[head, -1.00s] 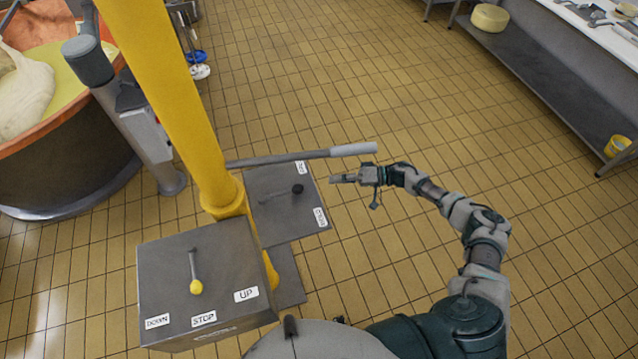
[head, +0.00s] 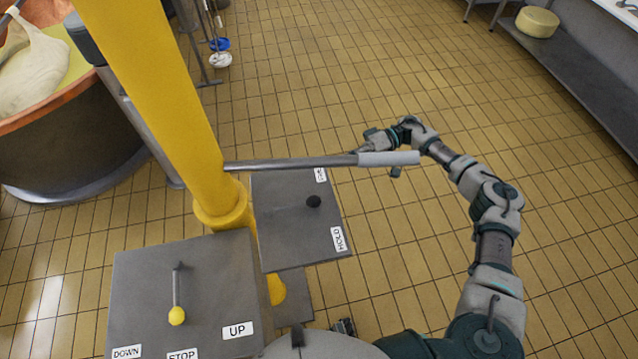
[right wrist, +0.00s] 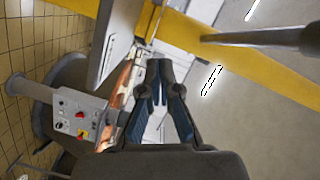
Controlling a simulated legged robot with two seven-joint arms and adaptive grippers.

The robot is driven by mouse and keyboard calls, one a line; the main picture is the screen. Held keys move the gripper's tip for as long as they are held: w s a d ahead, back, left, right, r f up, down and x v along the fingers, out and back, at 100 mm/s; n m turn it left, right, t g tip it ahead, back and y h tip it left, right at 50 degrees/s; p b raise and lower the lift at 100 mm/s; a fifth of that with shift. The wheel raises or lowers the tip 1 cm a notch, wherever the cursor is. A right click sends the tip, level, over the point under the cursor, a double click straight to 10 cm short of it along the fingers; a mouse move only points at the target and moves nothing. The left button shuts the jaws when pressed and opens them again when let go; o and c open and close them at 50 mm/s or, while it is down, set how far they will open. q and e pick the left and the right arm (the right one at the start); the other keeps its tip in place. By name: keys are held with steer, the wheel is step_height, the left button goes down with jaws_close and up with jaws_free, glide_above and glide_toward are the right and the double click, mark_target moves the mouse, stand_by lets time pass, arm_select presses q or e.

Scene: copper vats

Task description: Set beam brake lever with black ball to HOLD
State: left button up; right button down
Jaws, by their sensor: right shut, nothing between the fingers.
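The brake lever has a black ball (head: 313,201) and lies over a grey panel (head: 290,235) beside the yellow post. The ball sits between the HOLD label (head: 339,239) and a partly covered label (head: 320,175), nearer the latter. My right gripper (head: 366,149) is beyond the grey bar, up and right of the ball and apart from it; the bar partly hides its fingers. In the right wrist view its fingers (right wrist: 160,82) are together with nothing between them. A grey rod with a thick dark end (right wrist: 310,40) shows there; I cannot tell which part it is. My left gripper is not in view.
A grey bar with a pale grip (head: 388,159) reaches from the yellow post (head: 165,90) across the panel's far edge. A box (head: 215,280) with a yellow-ball lever (head: 176,315) stands nearer. A copper vat (head: 70,135) is at left. The tiled floor at right is open.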

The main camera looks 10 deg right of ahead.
steer(key=p, duration=0.1)
glide_toward(299, 205)
steer(key=w+a, duration=0.2)
steer(key=w+a+r, duration=0.1)
steer(key=w+a, duration=0.1)
steer(key=w, duration=0.1)
steer(key=shift+w+a+r, duration=0.1)
steer(key=shift+a+r, duration=0.05)
steer(key=s, duration=0.1)
steer(key=s+f, duration=0.1)
steer(key=shift+s+p, duration=0.25)
steer(key=shift+p, duration=0.05)
steer(key=shift+s+d+f, duration=0.15)
steer(key=shift+s+d, duration=0.1)
steer(key=shift+s, duration=0.05)
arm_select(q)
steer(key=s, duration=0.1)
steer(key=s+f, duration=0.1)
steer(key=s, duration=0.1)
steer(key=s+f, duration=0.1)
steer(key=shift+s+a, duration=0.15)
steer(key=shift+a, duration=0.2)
arm_select(e)
steer(key=shift+s+d+f, duration=0.15)
steer(key=shift+d+f, duration=0.05)
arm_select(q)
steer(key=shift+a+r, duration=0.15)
arm_select(e)
steer(key=shift+s+a+r, duration=0.1)
steer(key=shift+a, duration=0.15)
